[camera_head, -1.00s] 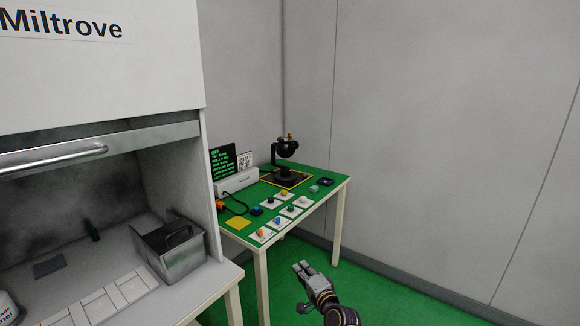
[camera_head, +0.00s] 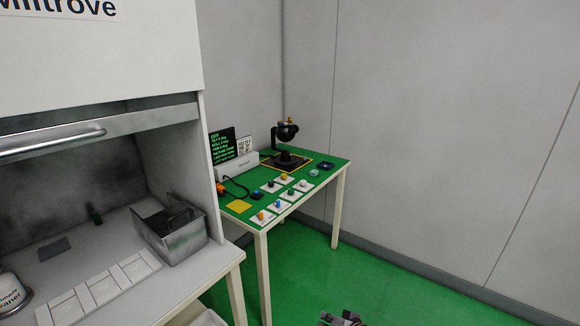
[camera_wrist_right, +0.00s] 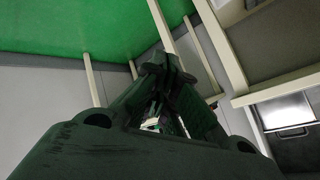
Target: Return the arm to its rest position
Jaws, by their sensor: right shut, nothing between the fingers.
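My right gripper (camera_head: 341,319) shows only its tip at the bottom edge of the head view, low over the green floor and apart from the green table. In the right wrist view its dark fingers (camera_wrist_right: 162,72) meet at the tips, shut with nothing held. Most of the right arm is out of the head view. My left gripper is not in view.
A green-topped table (camera_head: 318,172) carries a black gimbal camera (camera_head: 286,140), several small knobbed plates and a text screen (camera_head: 221,148). To the left, a white hooded bench holds a metal box (camera_head: 178,238). Green floor (camera_head: 310,270) is clear right of the table legs.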

